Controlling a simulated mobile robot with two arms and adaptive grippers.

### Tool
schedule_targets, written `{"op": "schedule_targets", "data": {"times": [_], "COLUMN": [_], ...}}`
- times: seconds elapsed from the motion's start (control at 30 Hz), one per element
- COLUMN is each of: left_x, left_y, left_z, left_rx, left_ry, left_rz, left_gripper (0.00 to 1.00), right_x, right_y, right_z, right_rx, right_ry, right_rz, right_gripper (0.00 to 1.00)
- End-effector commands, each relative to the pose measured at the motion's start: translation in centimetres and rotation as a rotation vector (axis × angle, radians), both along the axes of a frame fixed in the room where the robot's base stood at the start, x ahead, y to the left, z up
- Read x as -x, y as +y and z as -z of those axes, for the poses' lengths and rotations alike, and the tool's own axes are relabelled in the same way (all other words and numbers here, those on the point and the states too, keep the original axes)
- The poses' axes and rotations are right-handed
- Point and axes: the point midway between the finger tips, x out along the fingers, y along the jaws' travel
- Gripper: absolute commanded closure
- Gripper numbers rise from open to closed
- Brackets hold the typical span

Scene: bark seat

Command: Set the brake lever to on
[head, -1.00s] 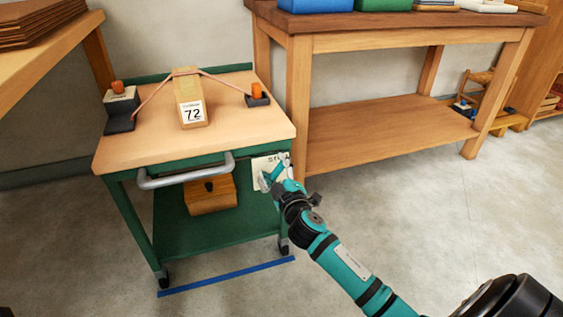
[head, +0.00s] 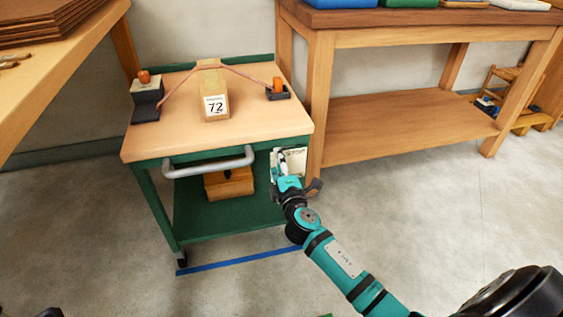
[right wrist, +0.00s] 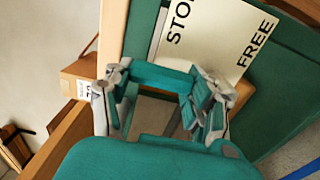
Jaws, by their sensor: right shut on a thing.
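The green cart (head: 138,187) stands with a white plate (head: 297,160) on its front right. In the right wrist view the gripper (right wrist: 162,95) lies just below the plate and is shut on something. I take this to be the brake lever, which is hidden by the fingers.
A grey handle (head: 208,162) spans the cart's front, left of my right gripper. On the cart top stands a wooden block marked 72 (head: 214,95) with a band over it. A wooden workbench (head: 400,125) stands close to the right. A blue line (head: 240,258) runs along the floor.

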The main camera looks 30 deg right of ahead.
Motion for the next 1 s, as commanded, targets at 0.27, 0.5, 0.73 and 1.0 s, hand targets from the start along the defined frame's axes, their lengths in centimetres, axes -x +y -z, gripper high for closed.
{"op": "schedule_targets", "data": {"times": [0.27,0.5,0.73,1.0], "left_x": [0.0,0.0,0.0,0.0], "left_y": [0.0,0.0,0.0,0.1], "left_z": [0.0,0.0,0.0,-0.2], "left_rx": [0.0,0.0,0.0,0.002], "left_ry": [0.001,0.001,0.001,-0.004], "left_rz": [0.0,0.001,0.001,-0.001], "left_gripper": [1.0,1.0,1.0,1.0], "right_x": [0.0,0.0,0.0,2.0], "right_y": [0.2,0.2,0.1,0.6], "right_z": [0.1,0.1,0.1,0.2], "right_rx": [0.017,0.017,0.014,0.012], "right_ry": [0.005,0.005,0.004,0.006], "right_rz": [-0.002,-0.003,-0.001,-0.002], "right_gripper": [1.0,0.37,0.33,0.33]}}
